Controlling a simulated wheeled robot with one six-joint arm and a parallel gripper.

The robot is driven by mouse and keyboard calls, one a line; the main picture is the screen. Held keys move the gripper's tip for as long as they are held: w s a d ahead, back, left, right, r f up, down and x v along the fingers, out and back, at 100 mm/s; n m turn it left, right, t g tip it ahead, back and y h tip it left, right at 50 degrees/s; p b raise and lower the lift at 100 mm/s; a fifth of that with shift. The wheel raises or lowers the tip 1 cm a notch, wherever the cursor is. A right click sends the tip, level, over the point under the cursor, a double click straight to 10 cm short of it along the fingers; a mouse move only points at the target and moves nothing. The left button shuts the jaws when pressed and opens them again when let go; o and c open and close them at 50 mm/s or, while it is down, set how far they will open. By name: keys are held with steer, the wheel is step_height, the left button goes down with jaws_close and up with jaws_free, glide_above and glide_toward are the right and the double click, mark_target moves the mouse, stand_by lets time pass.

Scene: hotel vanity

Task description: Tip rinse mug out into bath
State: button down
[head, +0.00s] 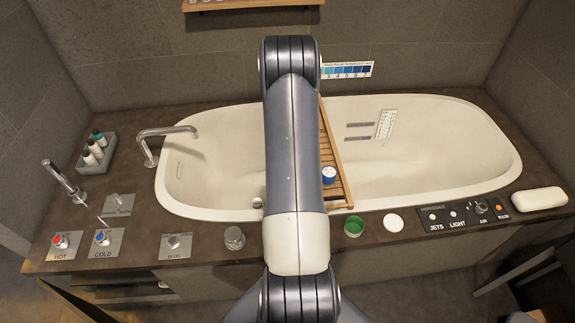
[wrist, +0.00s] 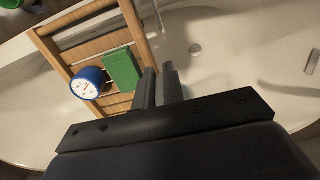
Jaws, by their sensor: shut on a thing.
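My gripper (wrist: 160,82) shows in the wrist view with its fingers close together over the bath, beside the wooden caddy. In the head view my arm hides the gripper. No rinse mug can be clearly identified in either view. The bath (head: 440,150) is a long cream tub, and its inside also shows in the wrist view (wrist: 235,75). A small clear glass vessel (head: 234,238) stands on the front deck, left of my arm.
The wooden caddy (head: 335,160) spans the bath, bearing a blue round dial (wrist: 88,83) and a green block (wrist: 122,70). A spout (head: 165,131) overhangs the left end. A green-topped pot (head: 353,227), white disc (head: 393,223) and control panel (head: 465,215) line the front deck.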

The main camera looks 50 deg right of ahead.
steer(key=f+g+h+b, duration=0.1)
steer(key=g+h+b, duration=0.3)
steer(key=b, duration=0.3)
steer(key=f+g+h+b, duration=0.1)
steer(key=g+h+b, duration=0.3)
steer(key=h+b, duration=0.2)
steer(key=f+g+h+b, duration=0.2)
steer(key=g+h+b, duration=0.2)
steer(key=b, duration=0.3)
steer(key=shift+s+d+f+h+b, duration=0.1)
steer(key=shift+s+d+h+b, duration=0.2)
steer(key=shift+d+h+b, duration=0.1)
steer(key=shift+g, duration=0.4)
stand_by(2.4)
